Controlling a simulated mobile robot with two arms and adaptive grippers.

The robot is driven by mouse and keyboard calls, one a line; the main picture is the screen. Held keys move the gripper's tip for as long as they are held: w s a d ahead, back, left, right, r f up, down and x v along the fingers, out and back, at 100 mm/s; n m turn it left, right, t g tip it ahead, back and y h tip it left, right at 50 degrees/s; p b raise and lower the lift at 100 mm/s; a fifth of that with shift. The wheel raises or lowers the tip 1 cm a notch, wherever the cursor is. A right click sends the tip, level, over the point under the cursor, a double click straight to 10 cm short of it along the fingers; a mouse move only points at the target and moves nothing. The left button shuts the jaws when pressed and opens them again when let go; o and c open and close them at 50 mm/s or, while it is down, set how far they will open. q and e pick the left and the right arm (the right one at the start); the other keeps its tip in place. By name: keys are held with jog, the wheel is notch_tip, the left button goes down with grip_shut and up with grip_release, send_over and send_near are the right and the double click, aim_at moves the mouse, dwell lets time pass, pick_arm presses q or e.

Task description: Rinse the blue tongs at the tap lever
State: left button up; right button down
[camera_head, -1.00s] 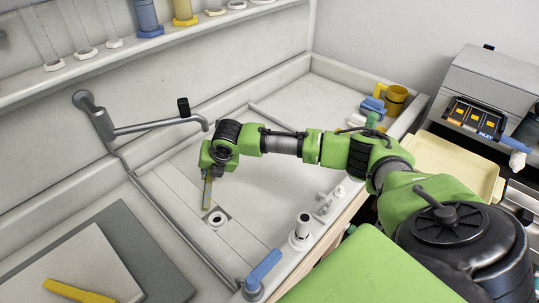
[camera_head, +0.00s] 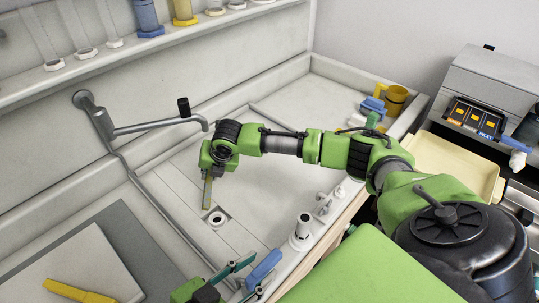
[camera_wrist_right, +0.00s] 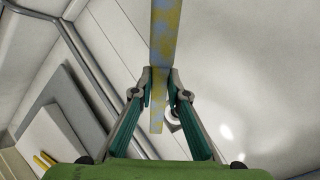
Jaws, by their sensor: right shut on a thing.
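The tongs (camera_wrist_right: 165,35) show as a long flat strip, mottled blue and yellow, clamped between the fingers of my right gripper (camera_wrist_right: 159,88). In the head view the strip (camera_head: 208,192) hangs down from the right gripper (camera_head: 208,172), over the sink near the drain (camera_head: 217,219) and below the grey spout (camera_head: 165,124). The blue tap lever (camera_head: 264,267) is at the sink's front edge. My left gripper (camera_head: 258,274), with teal fingers, is at the bottom of the head view. Its fingers are apart, on either side of the lever; contact cannot be told.
White fittings (camera_head: 303,228) stand on the front edge right of the lever. A yellow jug (camera_head: 396,100) and a blue item (camera_head: 373,105) are in the far right corner. A yellow item (camera_head: 78,292) lies on a white board at lower left. The sink floor is mostly clear.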

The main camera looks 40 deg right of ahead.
aim_at(274, 265)
pick_arm(q)
jog(key=shift+x, duration=2.4)
grip_shut()
jog(key=shift+s, duration=0.1)
jog(key=shift+s+m+g, duration=0.35)
jog(key=shift+m+g, duration=0.45)
jog(key=shift+g, duration=0.1)
jog(key=shift+s+m+g, duration=0.35)
jog(key=shift+m+g, duration=0.45)
jog(key=shift+g, duration=0.1)
grip_release()
